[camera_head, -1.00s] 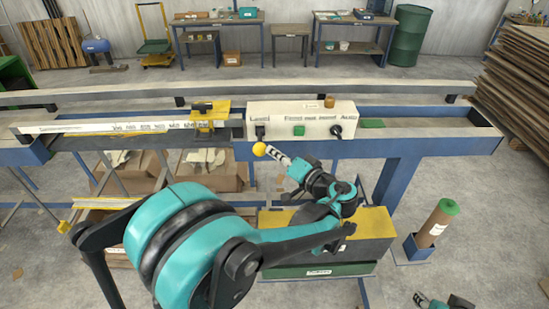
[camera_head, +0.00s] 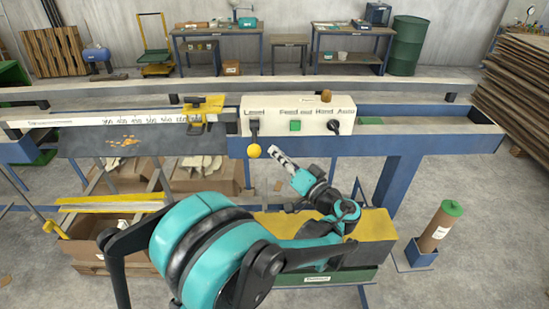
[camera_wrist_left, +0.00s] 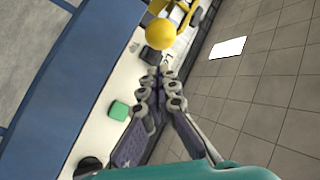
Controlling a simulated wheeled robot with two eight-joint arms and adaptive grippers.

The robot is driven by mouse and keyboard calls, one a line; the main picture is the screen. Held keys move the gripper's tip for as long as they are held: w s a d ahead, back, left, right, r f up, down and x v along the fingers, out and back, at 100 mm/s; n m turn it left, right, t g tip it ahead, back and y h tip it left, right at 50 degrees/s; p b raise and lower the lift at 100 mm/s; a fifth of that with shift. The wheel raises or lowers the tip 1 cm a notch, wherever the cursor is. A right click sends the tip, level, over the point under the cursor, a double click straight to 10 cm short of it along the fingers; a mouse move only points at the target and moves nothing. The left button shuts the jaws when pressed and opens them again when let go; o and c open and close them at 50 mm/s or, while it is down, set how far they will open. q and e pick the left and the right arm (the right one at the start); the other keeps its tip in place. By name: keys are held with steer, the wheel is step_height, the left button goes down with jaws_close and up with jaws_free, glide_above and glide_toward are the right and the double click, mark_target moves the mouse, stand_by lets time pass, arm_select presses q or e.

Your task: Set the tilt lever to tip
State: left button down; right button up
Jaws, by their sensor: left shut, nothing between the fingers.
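The tilt lever has a yellow ball knob (camera_head: 254,151) and hangs below the "Level" label at the left end of the white control box (camera_head: 300,117). In the left wrist view the knob (camera_wrist_left: 160,35) lies just beyond the fingertips. My left gripper (camera_head: 273,150) is shut and empty, just right of the knob and apart from it in the head view. It also shows shut in the left wrist view (camera_wrist_left: 160,72). A dark plate (camera_head: 85,145) slopes down toward me below the ruler rail, with orange scraps (camera_head: 125,142) on it. My right gripper is out of view.
The box also bears a green button (camera_head: 295,126) and a black knob (camera_head: 333,127). A yellow clamp (camera_head: 205,107) sits on the rail (camera_head: 100,118) to the left. Cartons (camera_head: 205,175) stand below. A brown roll (camera_head: 440,225) stands at the right.

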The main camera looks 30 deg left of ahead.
arm_select(q)
steer(key=r+v, duration=0.1)
steer(key=v, duration=1)
steer(key=shift+w, duration=0.2)
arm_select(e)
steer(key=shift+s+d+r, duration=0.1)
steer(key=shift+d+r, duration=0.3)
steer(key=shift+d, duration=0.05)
arm_select(q)
steer(key=shift+d, duration=0.15)
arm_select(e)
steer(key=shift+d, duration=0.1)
